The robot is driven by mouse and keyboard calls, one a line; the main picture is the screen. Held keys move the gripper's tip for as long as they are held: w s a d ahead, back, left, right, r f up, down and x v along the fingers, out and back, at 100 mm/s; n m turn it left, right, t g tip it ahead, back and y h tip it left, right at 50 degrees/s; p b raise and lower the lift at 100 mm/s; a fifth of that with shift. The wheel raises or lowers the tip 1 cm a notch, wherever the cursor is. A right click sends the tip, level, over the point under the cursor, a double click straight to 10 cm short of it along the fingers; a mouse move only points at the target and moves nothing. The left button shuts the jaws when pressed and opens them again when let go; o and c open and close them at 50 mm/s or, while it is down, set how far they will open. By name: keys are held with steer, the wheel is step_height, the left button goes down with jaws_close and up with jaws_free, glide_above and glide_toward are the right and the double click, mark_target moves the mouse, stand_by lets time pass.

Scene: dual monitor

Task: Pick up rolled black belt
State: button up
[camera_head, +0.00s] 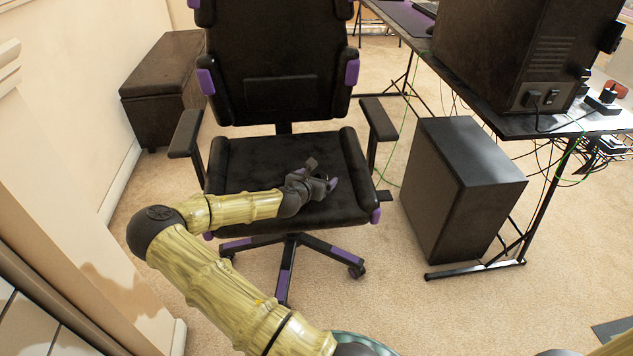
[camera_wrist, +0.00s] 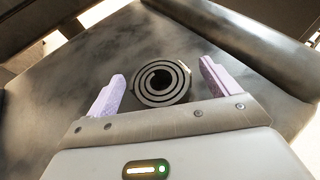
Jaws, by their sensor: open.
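The rolled black belt shows in the wrist view (camera_wrist: 161,82) as a dark spiral coil lying on the chair seat. My gripper (camera_wrist: 160,88) is open, with one pale purple finger to the left of the belt and the other to the right. The belt sits between the finger lines with a gap on each side, and I cannot tell how far below the fingertips it is. In the head view my gripper (camera_head: 322,186) is over the seat of the black and purple chair (camera_head: 245,160). The belt is hidden there behind my gripper and wrist.
The chair's armrests (camera_head: 185,133) and (camera_head: 378,118) stand on both sides of the seat, and its backrest (camera_head: 280,60) rises behind. A black computer case (camera_head: 460,190) stands at right beside the desk (camera_head: 520,125). A dark ottoman (camera_head: 165,90) is at back left. Carpet is open in front.

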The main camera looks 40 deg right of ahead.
steer(key=c, duration=1.1)
steer(key=shift+r, duration=0.1)
step_height(320, 180, up, 10)
steer(key=p, duration=0.5)
